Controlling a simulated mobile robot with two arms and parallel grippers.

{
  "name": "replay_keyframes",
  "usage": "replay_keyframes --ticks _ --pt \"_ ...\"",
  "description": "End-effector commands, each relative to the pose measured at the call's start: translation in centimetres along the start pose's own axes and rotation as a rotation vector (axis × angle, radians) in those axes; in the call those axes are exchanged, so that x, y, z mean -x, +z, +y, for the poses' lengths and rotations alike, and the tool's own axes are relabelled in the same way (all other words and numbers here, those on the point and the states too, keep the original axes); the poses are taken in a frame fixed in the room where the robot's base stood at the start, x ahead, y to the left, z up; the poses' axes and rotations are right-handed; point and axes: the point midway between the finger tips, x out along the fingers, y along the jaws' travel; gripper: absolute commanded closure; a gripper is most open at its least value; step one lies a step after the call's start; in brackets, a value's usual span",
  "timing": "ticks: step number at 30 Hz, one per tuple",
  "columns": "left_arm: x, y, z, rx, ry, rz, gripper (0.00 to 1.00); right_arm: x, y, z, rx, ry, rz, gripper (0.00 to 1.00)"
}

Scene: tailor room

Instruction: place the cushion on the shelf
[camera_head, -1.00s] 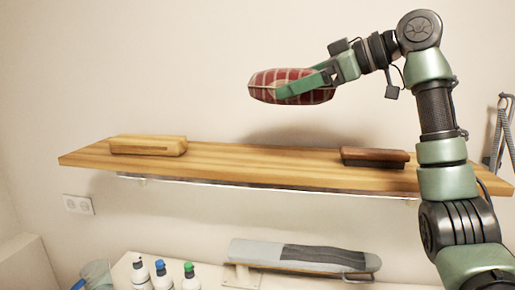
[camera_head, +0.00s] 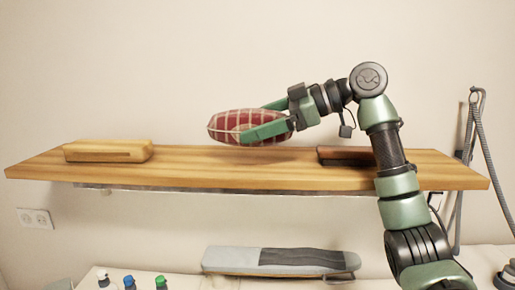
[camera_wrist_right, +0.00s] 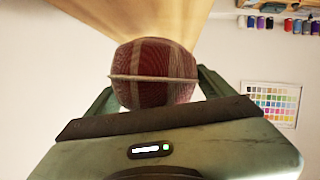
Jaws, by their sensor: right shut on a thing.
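The cushion (camera_head: 228,123) is red with pale checked lines. My right gripper (camera_head: 247,127) is shut on it, with a green finger on either side. It also shows between the fingers (camera_wrist_right: 152,88) in the right wrist view, where the cushion (camera_wrist_right: 155,62) has a pale seam across it. The shelf (camera_head: 235,172) is a long wooden board on the wall. The cushion appears at the shelf's back edge in the head view, over the middle stretch; I cannot tell whether it touches the wood. The shelf's wood (camera_wrist_right: 160,20) shows beyond the cushion in the wrist view. My left gripper is out of view.
A light wooden block (camera_head: 108,151) lies on the shelf's left part. A dark brown block (camera_head: 342,156) lies right of centre, partly behind my arm. The shelf between them is clear. Below are an ironing board (camera_head: 235,260) and several bottles (camera_head: 130,283).

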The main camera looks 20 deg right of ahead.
Motion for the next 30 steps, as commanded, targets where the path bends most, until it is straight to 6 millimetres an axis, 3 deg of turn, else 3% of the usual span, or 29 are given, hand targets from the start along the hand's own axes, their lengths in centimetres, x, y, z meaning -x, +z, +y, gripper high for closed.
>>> replay_keyframes --ticks 15,25,26,27,30 --pt "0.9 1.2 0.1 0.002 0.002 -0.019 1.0 -1.9 4.8 -1.1 0.002 0.003 0.004 0.86" --pt "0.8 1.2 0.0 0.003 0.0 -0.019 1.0 -2.1 5.1 -1.2 0.002 0.003 0.004 0.86" --pt "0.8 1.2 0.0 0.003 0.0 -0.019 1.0 -2.1 5.2 -1.2 0.001 0.001 0.0 0.08" --pt "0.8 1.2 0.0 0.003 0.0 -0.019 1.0 -2.1 5.2 -1.2 0.001 0.001 0.0 0.0" --pt "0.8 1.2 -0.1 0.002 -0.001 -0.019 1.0 -2.1 5.2 -1.2 0.001 0.001 0.0 0.0"
